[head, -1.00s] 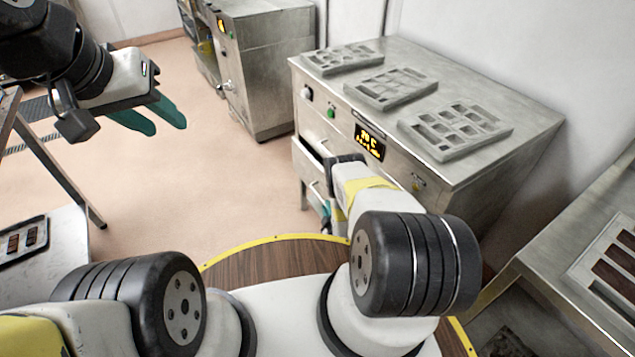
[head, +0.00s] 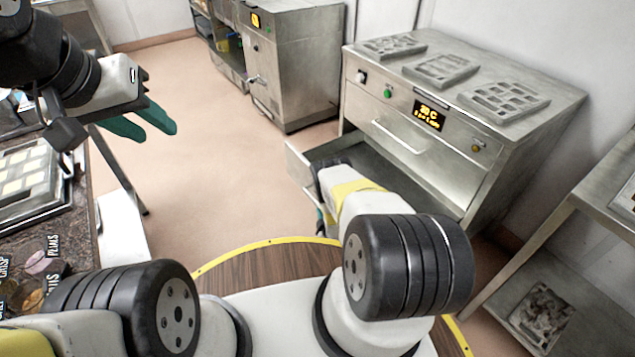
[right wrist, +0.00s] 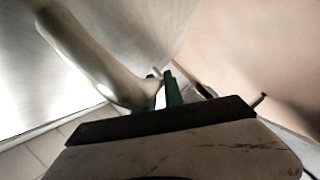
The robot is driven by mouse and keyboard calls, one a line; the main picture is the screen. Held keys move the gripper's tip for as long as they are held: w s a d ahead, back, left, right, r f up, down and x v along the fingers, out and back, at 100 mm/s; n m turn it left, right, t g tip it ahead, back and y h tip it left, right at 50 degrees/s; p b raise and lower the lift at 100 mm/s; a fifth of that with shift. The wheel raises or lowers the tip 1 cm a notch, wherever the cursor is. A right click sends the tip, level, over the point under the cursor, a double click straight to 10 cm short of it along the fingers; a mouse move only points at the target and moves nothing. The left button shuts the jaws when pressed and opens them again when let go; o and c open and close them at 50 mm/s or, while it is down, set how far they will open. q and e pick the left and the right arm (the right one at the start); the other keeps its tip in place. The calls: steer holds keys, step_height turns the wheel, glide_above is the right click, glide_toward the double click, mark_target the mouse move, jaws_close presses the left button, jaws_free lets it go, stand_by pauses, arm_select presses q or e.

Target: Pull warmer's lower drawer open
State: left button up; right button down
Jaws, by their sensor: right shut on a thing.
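The warmer (head: 480,165) is a steel cabinet at the right of the head view, with a lit yellow display and a green button. Its upper drawer (head: 400,150) is shut, with a bar handle. Its lower drawer (head: 300,168) stands open, its dark inside partly hidden behind my right arm. My right gripper (right wrist: 163,88) is shut on the lower drawer's handle (right wrist: 92,58), a blurred rounded bar in the right wrist view. In the head view my arm mostly hides that gripper. My left gripper (head: 143,125) is open and empty, with teal fingers, above the floor at the upper left.
Three mould trays (head: 440,68) lie on top of the warmer. Another steel cabinet (head: 290,65) stands behind it to the left. A steel table (head: 590,185) is at the right. A worktop with a pale-celled tray (head: 30,180) is at the left. The floor between is clear.

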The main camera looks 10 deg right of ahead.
steer(key=a, duration=0.1)
steer(key=s+a, duration=0.1)
steer(key=a, duration=0.1)
steer(key=s+a, duration=0.1)
steer(key=a, duration=0.1)
steer(key=shift+a, duration=0.2)
steer(key=shift+a+f, duration=0.1)
steer(key=c, duration=1.5)
jaws_free()
steer(key=shift+s, duration=0.1)
steer(key=shift+o, duration=0.2)
steer(key=v, duration=0.7)
steer(key=shift+s, duration=0.35)
